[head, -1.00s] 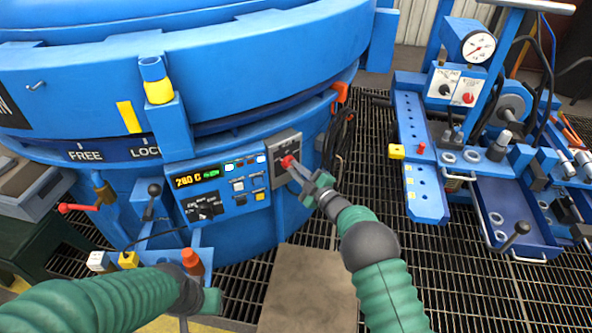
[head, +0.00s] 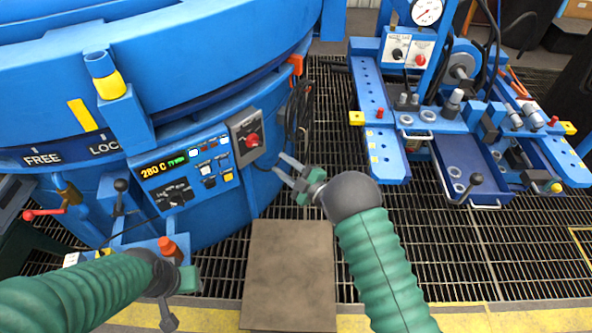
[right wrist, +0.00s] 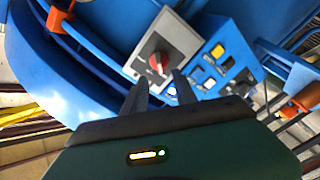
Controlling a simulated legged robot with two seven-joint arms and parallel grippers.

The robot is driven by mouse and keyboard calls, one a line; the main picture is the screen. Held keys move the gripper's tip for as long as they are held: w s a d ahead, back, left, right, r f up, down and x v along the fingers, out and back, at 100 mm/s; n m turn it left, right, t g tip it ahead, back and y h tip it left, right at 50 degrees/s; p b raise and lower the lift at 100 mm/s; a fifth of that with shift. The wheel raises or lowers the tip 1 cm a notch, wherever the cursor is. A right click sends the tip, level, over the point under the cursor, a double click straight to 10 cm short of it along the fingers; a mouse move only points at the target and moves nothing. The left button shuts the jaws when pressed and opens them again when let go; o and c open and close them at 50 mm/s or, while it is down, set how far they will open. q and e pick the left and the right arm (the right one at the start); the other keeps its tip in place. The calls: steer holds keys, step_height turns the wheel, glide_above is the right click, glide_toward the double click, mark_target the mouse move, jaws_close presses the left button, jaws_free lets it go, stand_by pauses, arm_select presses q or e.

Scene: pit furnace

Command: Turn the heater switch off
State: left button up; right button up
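The heater switch is a red rotary knob (head: 252,140) on a grey plate (head: 238,124) at the right end of the blue furnace's control panel. The knob also shows in the right wrist view (right wrist: 158,62), just beyond the fingertips. My right gripper (head: 282,164) is open and empty, to the right of and below the knob and apart from it. In the right wrist view its two fingers (right wrist: 157,82) stand apart. My left gripper (head: 178,292) is low at the left; whether it is open or shut is unclear.
The control panel (head: 188,170) shows a lit 280 C display (head: 163,169), buttons and a black dial. A red-orange knob (head: 167,246) stands near my left arm. A blue bench (head: 385,150) with a gauge is at the right. Grating and a brown plate (head: 290,275) cover the floor.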

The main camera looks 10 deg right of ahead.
steer(key=v, duration=0.6)
steer(key=shift+p, duration=0.45)
steer(key=shift+d+f, duration=0.1)
